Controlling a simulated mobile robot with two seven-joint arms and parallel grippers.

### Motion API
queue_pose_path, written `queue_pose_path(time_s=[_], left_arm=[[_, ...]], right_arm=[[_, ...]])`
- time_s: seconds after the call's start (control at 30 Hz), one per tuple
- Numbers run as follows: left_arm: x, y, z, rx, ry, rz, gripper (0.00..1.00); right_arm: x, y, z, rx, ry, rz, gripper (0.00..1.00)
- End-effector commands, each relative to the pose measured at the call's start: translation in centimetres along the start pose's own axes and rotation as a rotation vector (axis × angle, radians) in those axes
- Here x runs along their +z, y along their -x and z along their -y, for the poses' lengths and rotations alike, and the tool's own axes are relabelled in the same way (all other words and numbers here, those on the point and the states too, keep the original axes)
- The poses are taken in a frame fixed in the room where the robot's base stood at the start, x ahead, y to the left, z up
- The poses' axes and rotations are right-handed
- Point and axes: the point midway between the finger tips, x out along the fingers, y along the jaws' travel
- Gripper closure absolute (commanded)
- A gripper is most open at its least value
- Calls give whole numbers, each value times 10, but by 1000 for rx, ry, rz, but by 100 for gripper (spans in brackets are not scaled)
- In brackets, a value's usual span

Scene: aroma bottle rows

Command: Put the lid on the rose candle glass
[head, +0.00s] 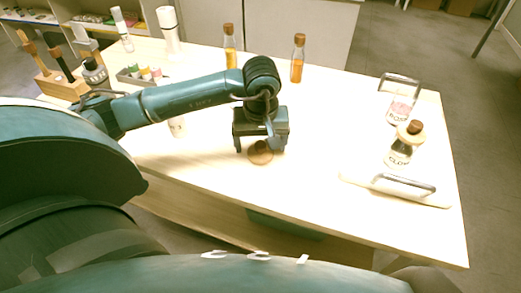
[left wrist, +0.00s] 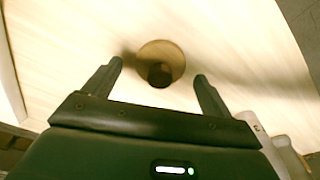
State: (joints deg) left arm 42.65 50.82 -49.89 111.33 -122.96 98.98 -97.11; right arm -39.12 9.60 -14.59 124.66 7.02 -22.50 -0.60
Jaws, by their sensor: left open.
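A round wooden lid with a darker knob (head: 260,153) lies on the table just below my left gripper (head: 262,148). In the left wrist view the lid (left wrist: 175,52) sits between and slightly beyond the fingertips of my left gripper (left wrist: 158,71), which is open and empty. The knob appears between the two fingers, with clear space on both sides. The rose candle glass (head: 399,112), labelled in pink, stands at the right of the table, and no lid shows on it. My right gripper is not in view.
A clove glass (head: 400,152) with a wooden lid on it stands in front of the rose glass. Both are by a pale board (head: 358,180) with metal handles. Two amber bottles (head: 297,70) stand at the back. The table between lid and glasses is clear.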

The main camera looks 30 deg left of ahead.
Motion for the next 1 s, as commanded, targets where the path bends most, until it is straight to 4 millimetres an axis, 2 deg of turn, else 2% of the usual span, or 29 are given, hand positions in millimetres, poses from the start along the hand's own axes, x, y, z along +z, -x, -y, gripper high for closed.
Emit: queue_pose_path(time_s=[0.13, 0.47, 1.0], left_arm=[[0, -12, 0, -1, 0, 0, 16], [0, -12, 0, 0, -1, -1, 16], [0, -12, 0, 0, -1, -1, 59]], right_arm=[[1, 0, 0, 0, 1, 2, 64], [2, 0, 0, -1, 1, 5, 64], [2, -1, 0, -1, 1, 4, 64]])
